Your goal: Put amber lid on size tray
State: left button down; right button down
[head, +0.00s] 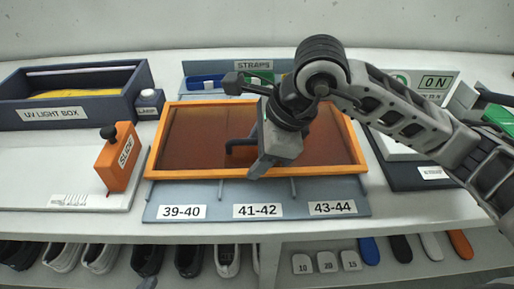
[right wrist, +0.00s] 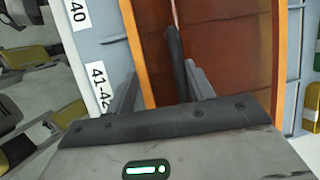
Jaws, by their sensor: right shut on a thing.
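The amber lid (head: 190,135) has a translucent brown pane, an orange frame and a dark handle. It spans most of the grey-blue size tray (head: 160,209), whose front strip with labels 39-40, 41-42 and 43-44 shows before it. I cannot tell whether the lid rests on the tray or is just above it. My right gripper (head: 252,150) is over the lid's middle, shut on the handle. The right wrist view shows the handle (right wrist: 176,60) at the fingers (right wrist: 163,86), with the lid's pane (right wrist: 222,50) behind. My left gripper is not in view.
A straps bin (head: 205,82) is behind the lid. A dark-framed panel (head: 405,180) lies at the right. Shoes (head: 100,258) line the shelf below.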

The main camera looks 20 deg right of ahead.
jog(key=shift+f, duration=0.3)
jog(key=shift+c, duration=2.4)
grip_release()
jog(key=v, duration=1.6)
